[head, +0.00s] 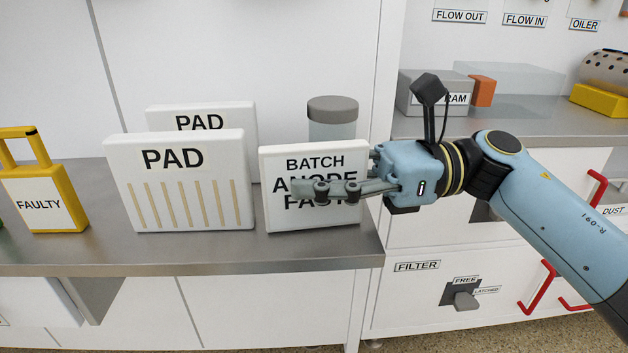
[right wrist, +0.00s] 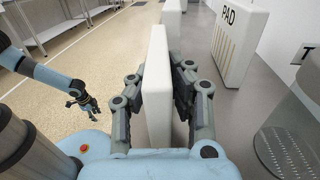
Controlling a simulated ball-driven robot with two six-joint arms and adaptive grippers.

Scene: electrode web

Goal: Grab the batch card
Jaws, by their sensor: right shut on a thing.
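The batch card (head: 283,219) is a white upright slab with black lettering reading "BATCH", with "ANODE" and a further line partly covered by my finger. It stands at the right end of the grey metal shelf in the head view. My right gripper (head: 325,189) comes in from the right and is shut on the card, one finger across its front face. In the right wrist view the card (right wrist: 158,75) is seen edge-on between the two fingers. My left gripper (right wrist: 84,103) is small in the right wrist view, away from the card over the floor; its jaw state is unclear.
Two white PAD blocks (head: 190,180) stand left of the card, one behind the other. A grey-lidded clear jar (head: 333,112) stands behind the card. A yellow FAULTY holder (head: 42,195) is at far left. The shelf (head: 170,254) ends just right of the card.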

